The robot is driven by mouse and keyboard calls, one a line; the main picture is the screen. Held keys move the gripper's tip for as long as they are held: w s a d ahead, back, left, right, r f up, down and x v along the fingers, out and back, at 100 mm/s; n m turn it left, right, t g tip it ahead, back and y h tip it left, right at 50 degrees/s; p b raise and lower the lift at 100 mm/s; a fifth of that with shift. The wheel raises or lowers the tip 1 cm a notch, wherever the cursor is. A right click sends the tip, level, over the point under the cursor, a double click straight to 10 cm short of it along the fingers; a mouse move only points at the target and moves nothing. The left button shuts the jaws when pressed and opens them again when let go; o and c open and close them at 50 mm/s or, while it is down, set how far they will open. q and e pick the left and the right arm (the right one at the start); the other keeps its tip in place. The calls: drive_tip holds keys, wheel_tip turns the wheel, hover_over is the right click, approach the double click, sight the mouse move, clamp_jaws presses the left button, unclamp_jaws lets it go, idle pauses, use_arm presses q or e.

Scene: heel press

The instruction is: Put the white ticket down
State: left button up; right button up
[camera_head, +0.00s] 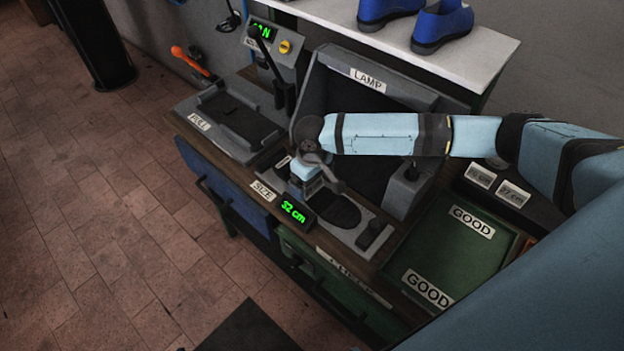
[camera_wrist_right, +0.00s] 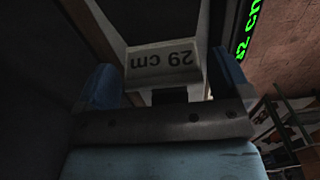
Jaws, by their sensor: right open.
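My right gripper (camera_head: 309,184) points down over the size station, just behind the green "32 cm" display (camera_head: 294,212). In the right wrist view its two blue fingers (camera_wrist_right: 165,82) stand apart. A white ticket (camera_wrist_right: 162,62) marked "29 cm", upside down in that view, lies between them. The gripper is open; I cannot tell whether a finger touches the ticket. In the head view, my wrist and gripper hide this ticket. My left gripper is not in view.
Two white tickets (camera_head: 496,185) sit in a dark holder at the right. A green tray (camera_head: 455,250) marked "GOOD" is empty. The lamp box (camera_head: 345,110) stands behind my wrist. A lever (camera_head: 275,75) rises at the back left. Blue shoes (camera_head: 442,27) stand on the white shelf.

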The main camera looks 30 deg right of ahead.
wheel_tip(320, 180, up, 12)
drive_tip(key=b, duration=0.1)
drive_tip(key=shift+r, duration=0.2)
idle(0.6)
